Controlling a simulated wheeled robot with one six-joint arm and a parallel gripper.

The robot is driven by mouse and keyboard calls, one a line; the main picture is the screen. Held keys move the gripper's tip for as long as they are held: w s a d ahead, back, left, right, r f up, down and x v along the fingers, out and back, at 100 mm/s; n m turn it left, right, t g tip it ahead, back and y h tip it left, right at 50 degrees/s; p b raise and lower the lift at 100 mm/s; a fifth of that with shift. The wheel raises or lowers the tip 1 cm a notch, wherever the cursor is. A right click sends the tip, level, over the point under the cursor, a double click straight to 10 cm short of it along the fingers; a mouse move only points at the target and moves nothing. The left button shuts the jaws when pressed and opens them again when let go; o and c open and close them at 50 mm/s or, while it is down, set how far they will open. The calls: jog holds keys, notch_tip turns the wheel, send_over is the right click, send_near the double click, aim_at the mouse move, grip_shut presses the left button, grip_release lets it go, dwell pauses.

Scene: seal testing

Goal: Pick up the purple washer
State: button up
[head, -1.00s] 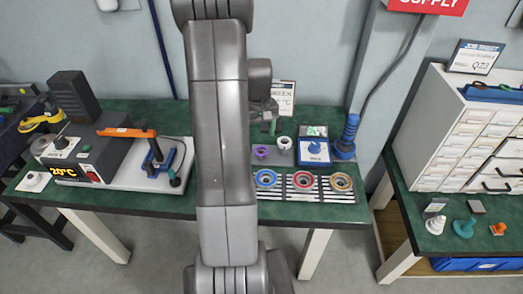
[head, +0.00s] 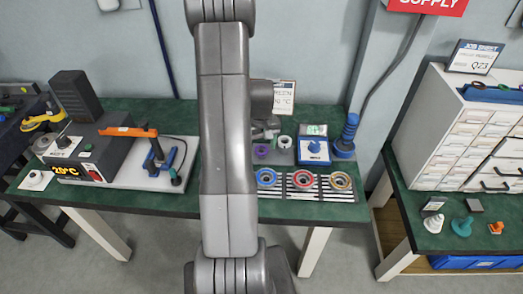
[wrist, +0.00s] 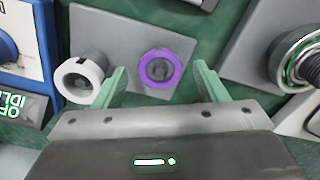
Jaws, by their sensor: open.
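The purple washer (head: 262,153) lies on a grey plate on the green bench. In the wrist view the purple washer (wrist: 143,68) is a ring around a grey centre. My gripper (wrist: 159,73) is open and empty, with its green fingertips on either side of the washer in the picture. I cannot tell how far above it they are. In the head view my gripper (head: 266,135) is partly hidden by my arm and hangs just above the washer.
A white ring (wrist: 81,80) sits close by the left finger on the same plate (wrist: 115,40). A blue device (wrist: 20,45) stands at far left and a metal round part (wrist: 298,62) at right. Blue, red and gold rings (head: 303,191) lie along the bench's front.

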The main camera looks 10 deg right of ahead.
jog(key=shift+f+b, duration=0.25)
jog(key=shift+b, duration=0.05)
dwell(0.4)
jog(key=c, duration=1.1)
jog(key=shift+r, duration=0.15)
